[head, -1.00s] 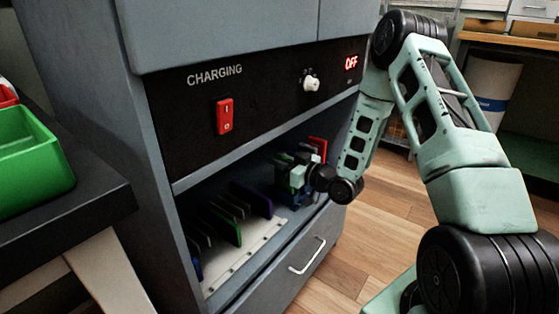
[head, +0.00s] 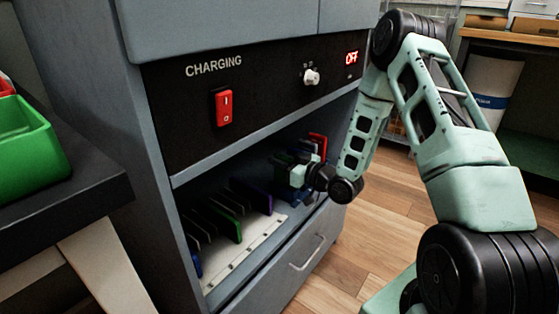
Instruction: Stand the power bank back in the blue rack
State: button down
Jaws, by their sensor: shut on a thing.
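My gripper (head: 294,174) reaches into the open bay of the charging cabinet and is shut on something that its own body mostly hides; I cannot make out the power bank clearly. Dark blue parts (head: 312,190) show around and below the gripper, probably the blue rack, at the right end of the bay. A red slab (head: 318,145) stands upright just behind and right of the gripper. Whether the held thing touches the rack cannot be seen.
A pale slotted strip (head: 245,250) on the bay floor holds several upright devices, among them a green one (head: 222,226) and a purple one (head: 260,197). A green bin (head: 30,155) stands at left.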

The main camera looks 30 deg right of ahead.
jog(key=shift+f, duration=0.1)
jog(key=c, duration=1.3)
grip_release()
jog(key=shift+o, duration=0.2)
jog(key=p+v, duration=0.4)
jog(key=v, duration=1.3)
jog(key=shift+s, duration=0.2)
